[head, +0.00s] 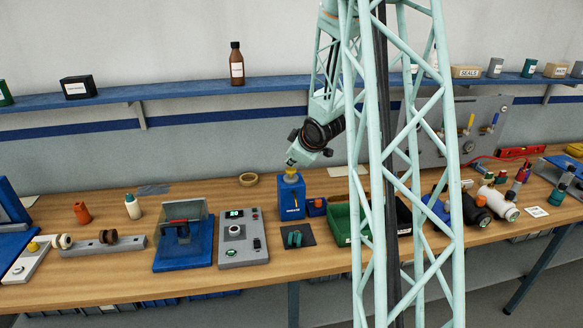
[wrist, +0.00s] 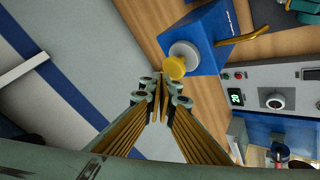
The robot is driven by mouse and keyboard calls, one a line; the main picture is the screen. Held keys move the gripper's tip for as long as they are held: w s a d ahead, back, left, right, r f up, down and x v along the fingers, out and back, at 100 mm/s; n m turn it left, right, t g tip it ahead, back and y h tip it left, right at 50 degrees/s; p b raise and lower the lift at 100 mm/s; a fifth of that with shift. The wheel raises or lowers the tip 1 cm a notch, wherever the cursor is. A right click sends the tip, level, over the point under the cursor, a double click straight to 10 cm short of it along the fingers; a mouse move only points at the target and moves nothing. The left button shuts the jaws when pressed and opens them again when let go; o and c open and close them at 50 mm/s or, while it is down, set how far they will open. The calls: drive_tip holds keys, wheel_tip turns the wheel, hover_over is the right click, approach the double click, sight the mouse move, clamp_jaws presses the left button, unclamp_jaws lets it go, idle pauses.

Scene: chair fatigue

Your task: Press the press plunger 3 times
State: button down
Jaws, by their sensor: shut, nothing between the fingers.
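The press is a blue box (head: 290,203) standing on the bench in the head view. Its yellow plunger cap (head: 291,177) is on top. In the wrist view the blue press body (wrist: 215,38) shows a grey round collar (wrist: 185,52) with the yellow plunger knob (wrist: 174,68) on it, and a yellow lever beside it. My gripper (head: 290,164) is just above the plunger, pointing down at a tilt. In the wrist view my gripper's fingertips (wrist: 160,82) are together and empty, right by the knob. I cannot tell whether they touch it.
A grey control box (head: 243,240) with a green display stands left of the press. A blue fixture (head: 185,255) is further left. A green bin (head: 342,225) is to the right. A tape ring (head: 249,180) lies behind. A blue shelf (head: 190,89) runs along the wall.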

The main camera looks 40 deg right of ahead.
drive_tip(key=shift+w+r+p, duration=0.1)
drive_tip(key=shift+r+p, duration=0.4)
drive_tip(key=shift+r, duration=0.45)
drive_tip(key=shift+d+r+p, duration=0.2)
drive_tip(key=shift+r+p, duration=0.1)
drive_tip(key=shift+p, duration=0.25)
idle(1.2)
